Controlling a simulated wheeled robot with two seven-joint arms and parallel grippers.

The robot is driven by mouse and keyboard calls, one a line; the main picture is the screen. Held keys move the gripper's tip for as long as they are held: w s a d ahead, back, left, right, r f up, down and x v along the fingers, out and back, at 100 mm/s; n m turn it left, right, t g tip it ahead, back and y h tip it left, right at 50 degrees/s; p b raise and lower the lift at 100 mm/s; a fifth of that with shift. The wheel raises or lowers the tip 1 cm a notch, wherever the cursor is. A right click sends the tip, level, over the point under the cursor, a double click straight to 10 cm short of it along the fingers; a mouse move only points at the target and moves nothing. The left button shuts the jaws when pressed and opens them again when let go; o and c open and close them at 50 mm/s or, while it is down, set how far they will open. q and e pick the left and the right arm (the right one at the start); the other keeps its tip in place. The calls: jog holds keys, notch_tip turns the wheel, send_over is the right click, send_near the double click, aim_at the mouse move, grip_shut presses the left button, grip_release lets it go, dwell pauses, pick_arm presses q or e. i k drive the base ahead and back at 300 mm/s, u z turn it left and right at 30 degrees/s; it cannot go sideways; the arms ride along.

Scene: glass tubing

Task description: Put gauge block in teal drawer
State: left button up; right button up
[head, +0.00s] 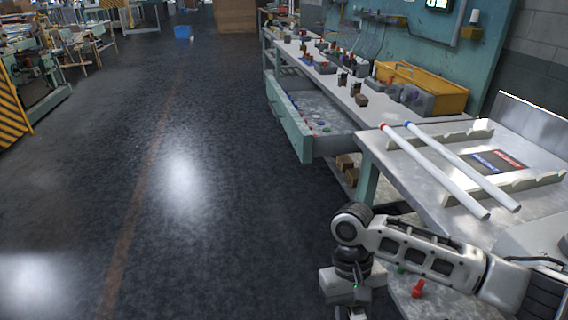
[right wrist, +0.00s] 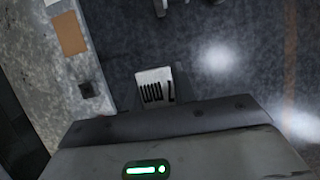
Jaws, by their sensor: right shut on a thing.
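My right gripper (head: 350,290) hangs low over the floor at the front of the head view, left of the near bench. In the right wrist view it is shut on the gauge block (right wrist: 155,86), a pale block with a row of black marks, held above the dark floor. The block cannot be made out in the head view. The teal drawer (head: 288,122) stands pulled open under the long bench, ahead of my right gripper and apart from it. Small round items lie inside it. My left gripper is not in view.
Two white glass tubes (head: 437,172), one red-ended and one blue-ended, rest on notched supports on the near bench (head: 400,185). A yellow tray (head: 425,88) and several small parts stand on the long bench. A red piece (head: 418,288) lies near my right arm.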

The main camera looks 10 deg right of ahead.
aim_at(318, 112)
jog(key=z, duration=0.4)
jog(key=k, duration=0.3)
jog(key=u, duration=1.4)
jog(key=i, duration=2.6)
jog(key=z, duration=0.15)
jog(key=i, duration=2.45)
jog(key=z, duration=1.55)
jog(key=i, duration=1.15)
jog(key=z, duration=1.7)
jog(key=i, duration=1.5)
jog(key=z, duration=0.05)
